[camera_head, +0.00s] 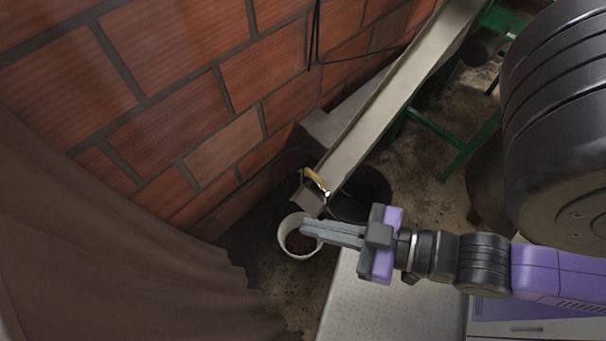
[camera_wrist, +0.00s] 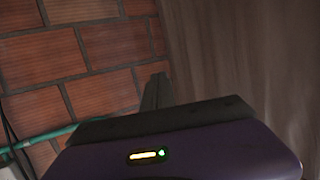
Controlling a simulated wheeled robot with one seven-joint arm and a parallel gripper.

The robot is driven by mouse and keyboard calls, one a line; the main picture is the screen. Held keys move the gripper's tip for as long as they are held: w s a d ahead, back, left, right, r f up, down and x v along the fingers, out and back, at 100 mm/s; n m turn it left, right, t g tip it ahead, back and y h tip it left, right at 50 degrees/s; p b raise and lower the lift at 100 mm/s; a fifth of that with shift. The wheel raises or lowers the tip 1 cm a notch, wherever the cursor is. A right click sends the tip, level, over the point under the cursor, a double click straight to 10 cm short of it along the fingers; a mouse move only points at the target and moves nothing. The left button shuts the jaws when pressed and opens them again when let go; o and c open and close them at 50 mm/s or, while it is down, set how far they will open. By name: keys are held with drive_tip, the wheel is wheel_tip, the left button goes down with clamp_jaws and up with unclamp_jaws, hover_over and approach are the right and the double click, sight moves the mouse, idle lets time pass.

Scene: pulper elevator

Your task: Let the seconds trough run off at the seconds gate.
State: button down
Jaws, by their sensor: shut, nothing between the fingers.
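The seconds trough (camera_head: 399,88) is a long pale channel that slopes down along the brick wall toward the lower left in the head view. Near its low end sits a small yellow-handled gate (camera_head: 315,180). A white bucket (camera_head: 287,240) with dark reddish contents stands on the floor below that end. My gripper (camera_head: 306,228) is shut and empty, with its fingertips over the bucket's right rim in the picture, just below the trough's end. Whether it touches anything cannot be told. In the wrist view the gripper fingers (camera_wrist: 156,91) point toward the brick wall; the gate is not seen there.
A black bucket (camera_head: 374,186) stands beside the trough's low end. A green frame (camera_head: 436,140) stands to the right. A brown curtain (camera_head: 110,240) hangs at left, and the brick wall (camera_head: 190,80) bounds the back. A pale speckled surface (camera_head: 375,300) lies below my arm.

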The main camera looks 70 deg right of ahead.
drive_tip(key=w+d+f+m+g+h+p, duration=0.1)
drive_tip(key=w+d+f+m+h+p, duration=0.15)
drive_tip(key=w+d+h, duration=0.95)
drive_tip(key=w+d+f+n+g+y+p, duration=0.1)
drive_tip(key=w+d+f+n+g+y, duration=0.2)
drive_tip(key=d, duration=0.9)
drive_tip(key=w+d+f+n+g+y, duration=0.1)
drive_tip(key=d+f+g+y, duration=0.3)
drive_tip(key=d, duration=0.8)
drive_tip(key=n+g+y, duration=0.6)
drive_tip(key=n+y, duration=0.1)
drive_tip(key=n, duration=0.4)
hover_over(315, 175)
drive_tip(key=d, duration=0.1)
wheel_tip(315, 175, down, 7)
drive_tip(key=f, duration=0.8)
drive_tip(key=a+f, duration=0.1)
drive_tip(key=f, duration=0.3)
drive_tip(key=shift+p, duration=0.35)
drive_tip(key=shift+d+f, duration=0.1)
drive_tip(key=shift+f, duration=0.5)
